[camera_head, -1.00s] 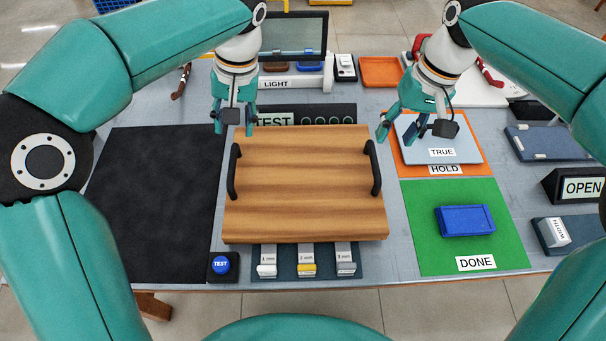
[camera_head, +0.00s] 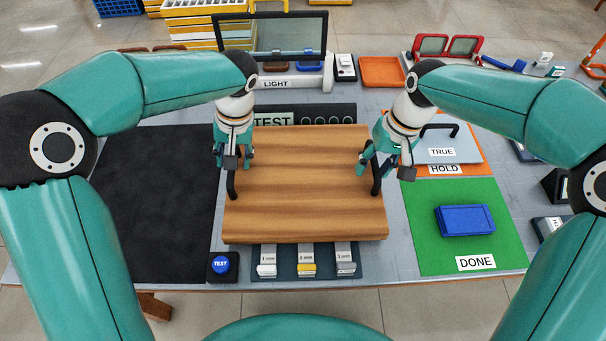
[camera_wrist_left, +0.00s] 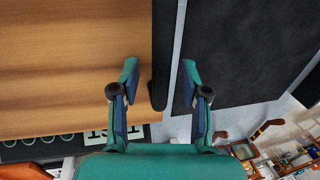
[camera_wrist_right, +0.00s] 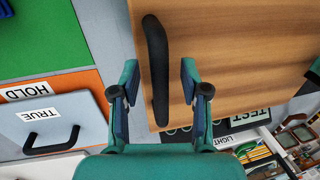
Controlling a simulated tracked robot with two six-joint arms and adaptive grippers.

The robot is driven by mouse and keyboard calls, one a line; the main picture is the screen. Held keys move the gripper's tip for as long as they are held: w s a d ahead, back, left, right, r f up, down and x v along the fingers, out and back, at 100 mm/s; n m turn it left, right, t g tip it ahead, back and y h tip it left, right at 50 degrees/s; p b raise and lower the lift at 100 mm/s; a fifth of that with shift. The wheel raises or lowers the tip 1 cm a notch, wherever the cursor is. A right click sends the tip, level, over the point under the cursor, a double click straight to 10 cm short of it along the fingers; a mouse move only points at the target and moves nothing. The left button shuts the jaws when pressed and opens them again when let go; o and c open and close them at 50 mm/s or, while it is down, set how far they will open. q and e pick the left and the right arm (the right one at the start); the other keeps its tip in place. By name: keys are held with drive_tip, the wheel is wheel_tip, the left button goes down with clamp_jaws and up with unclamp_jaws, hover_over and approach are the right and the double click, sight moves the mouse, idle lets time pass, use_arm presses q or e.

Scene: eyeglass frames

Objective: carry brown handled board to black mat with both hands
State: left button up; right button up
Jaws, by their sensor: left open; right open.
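The brown board (camera_head: 305,190) lies flat on the table, with a black handle at its left edge (camera_head: 232,183) and one at its right edge (camera_head: 376,178). The black mat (camera_head: 150,200) lies bare just left of it. My left gripper (camera_head: 232,166) is open above the far end of the left handle. In the left wrist view that handle (camera_wrist_left: 160,60) runs between the spread fingers. My right gripper (camera_head: 373,172) is open at the right handle. In the right wrist view that handle (camera_wrist_right: 157,65) lies between the spread fingers. Neither gripper is closed on a handle.
Right of the board are a green DONE mat (camera_head: 470,240) with a blue tray (camera_head: 465,220) and an orange HOLD mat (camera_head: 470,170) bearing a grey TRUE board (camera_head: 440,143). A blue TEST button (camera_head: 221,264) and several labelled blocks (camera_head: 306,262) stand in front. A light stand (camera_head: 290,80) is behind.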

use_arm(q)
clamp_jaws()
use_arm(e)
clamp_jaws()
